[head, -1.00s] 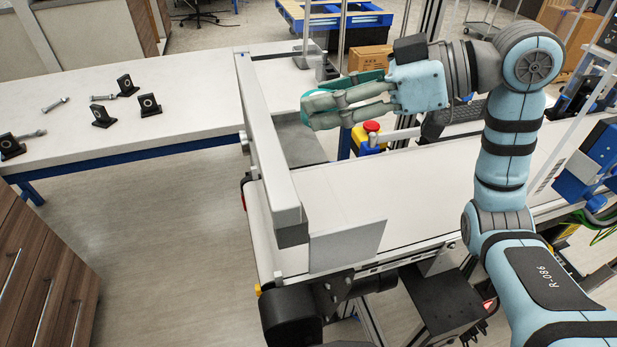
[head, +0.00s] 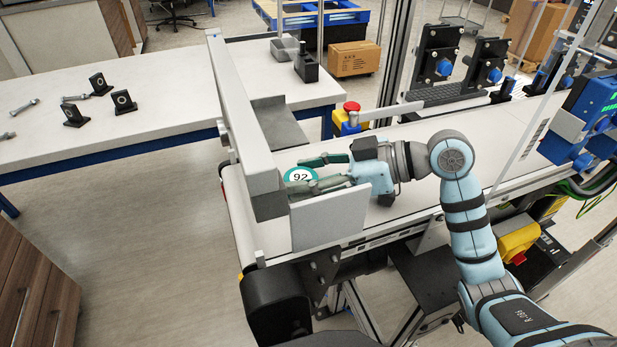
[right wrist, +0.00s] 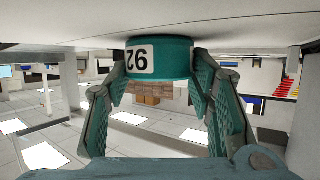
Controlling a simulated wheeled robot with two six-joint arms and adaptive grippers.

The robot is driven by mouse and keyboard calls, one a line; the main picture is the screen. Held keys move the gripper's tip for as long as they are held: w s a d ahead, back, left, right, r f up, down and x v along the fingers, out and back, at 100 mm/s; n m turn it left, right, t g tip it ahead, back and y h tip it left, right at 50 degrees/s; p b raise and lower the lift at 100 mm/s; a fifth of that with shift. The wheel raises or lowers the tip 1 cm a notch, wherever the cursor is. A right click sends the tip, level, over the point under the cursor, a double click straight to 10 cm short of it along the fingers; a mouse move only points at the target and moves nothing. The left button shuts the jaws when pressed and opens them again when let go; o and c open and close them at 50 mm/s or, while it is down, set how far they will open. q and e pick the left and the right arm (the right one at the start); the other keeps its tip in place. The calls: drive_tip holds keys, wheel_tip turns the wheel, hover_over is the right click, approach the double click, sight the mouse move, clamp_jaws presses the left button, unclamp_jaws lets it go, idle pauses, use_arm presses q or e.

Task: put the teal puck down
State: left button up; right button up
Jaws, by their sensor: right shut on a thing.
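The teal puck (head: 296,175) has a white label reading 92. It is at the left end of the white conveyor belt (head: 420,150), near the grey end rail. My right gripper (head: 303,175) has its fingers on either side of the puck and is shut on it. In the right wrist view the puck (right wrist: 172,58) sits between the two fingers (right wrist: 160,85), close to the pale belt surface, with the picture upside down. I cannot tell for sure whether the puck touches the belt. My left gripper is not in view.
A tall grey rail (head: 243,125) stands just left of the puck, and a pale panel (head: 330,220) is in front. A red emergency button (head: 352,107) stands behind the belt. A white table (head: 150,105) with black brackets and bolts is at the left.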

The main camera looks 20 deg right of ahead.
drive_tip(key=o, duration=1.2)
drive_tip(key=shift+d+r, duration=0.1)
drive_tip(key=shift+d, duration=0.05)
drive_tip(key=v, duration=0.3)
drive_tip(key=b+v, duration=0.1)
drive_tip(key=v, duration=0.3)
drive_tip(key=b+v, duration=0.1)
drive_tip(key=v, duration=0.2)
drive_tip(key=shift+s+d, duration=0.2)
drive_tip(key=shift+d, duration=0.1)
drive_tip(key=shift+s+d+r, duration=0.2)
drive_tip(key=shift+d+r, duration=0.1)
drive_tip(key=shift+d, duration=0.1)
